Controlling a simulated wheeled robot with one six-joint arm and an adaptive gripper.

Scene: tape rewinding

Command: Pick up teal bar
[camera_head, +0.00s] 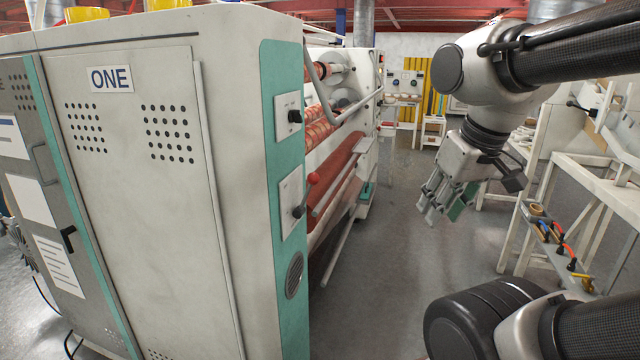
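My gripper (434,208) hangs from the arm at the right of centre, fingers pointing down, over the aisle floor. A small teal piece (458,209) shows right beside the fingers, partly covered by the gripper. I cannot tell whether it is the teal bar, whether the fingers hold it, or whether it lies behind them. The fingers look close together, but they are small and seen at an angle. No other loose teal bar is clear in view.
A big pale machine cabinet marked ONE (140,200), with a teal side strip (286,250), fills the left. Rollers with reddish film (322,130) stand behind it. A white frame bench (590,175) and a tool shelf (548,235) are at the right. The grey aisle floor (400,260) is open.

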